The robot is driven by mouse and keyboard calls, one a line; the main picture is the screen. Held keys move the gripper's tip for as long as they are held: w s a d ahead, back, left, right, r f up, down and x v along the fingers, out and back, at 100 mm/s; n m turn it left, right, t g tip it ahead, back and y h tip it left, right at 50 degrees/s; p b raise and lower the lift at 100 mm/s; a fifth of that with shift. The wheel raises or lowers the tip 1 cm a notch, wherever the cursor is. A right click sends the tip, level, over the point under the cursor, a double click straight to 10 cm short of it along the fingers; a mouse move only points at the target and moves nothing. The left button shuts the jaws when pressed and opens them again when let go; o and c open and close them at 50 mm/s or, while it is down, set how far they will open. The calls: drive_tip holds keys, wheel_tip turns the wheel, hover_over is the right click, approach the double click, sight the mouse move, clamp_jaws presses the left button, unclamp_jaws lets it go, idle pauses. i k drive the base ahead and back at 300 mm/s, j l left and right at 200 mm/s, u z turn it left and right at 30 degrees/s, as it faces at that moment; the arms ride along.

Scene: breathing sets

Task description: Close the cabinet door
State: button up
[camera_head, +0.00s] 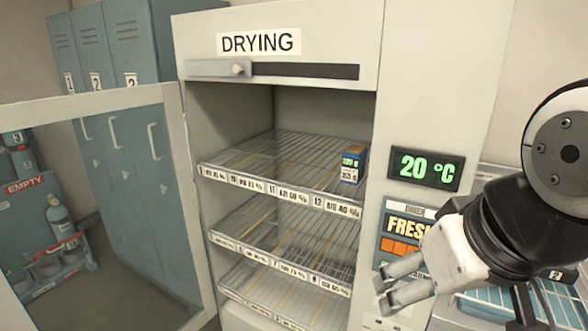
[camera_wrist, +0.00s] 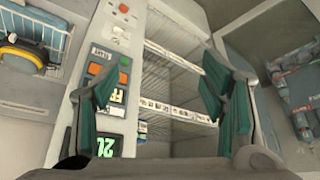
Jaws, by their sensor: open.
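The drying cabinet (camera_head: 275,107) stands in the middle of the head view, its front open on several wire shelves. Its door (camera_head: 178,160) is swung wide open to the left, a pale frame around a clear pane. A small blue and white box (camera_head: 352,165) stands on the top shelf at the right. My gripper (camera_head: 387,290) is open and empty in front of the cabinet's right side, below the 20 °C display, well apart from the door. In the wrist view the open fingers (camera_wrist: 160,105) frame the control panel and shelves.
Blue lockers (camera_head: 120,60) stand behind the door at the left. A rack with bottles (camera_head: 50,230), labelled EMPTY, shows through the pane. The control panel (camera_head: 405,230) is close to my gripper. A blue tray (camera_head: 490,305) lies at lower right, under my arm.

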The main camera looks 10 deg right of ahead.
sight(13, 316)
drive_tip(key=u, duration=1.1)
drive_tip(key=i+j+u, duration=0.1)
drive_tip(key=j+u, duration=0.25)
drive_tip(key=i+j+u, duration=0.1)
drive_tip(key=j+u, duration=0.25)
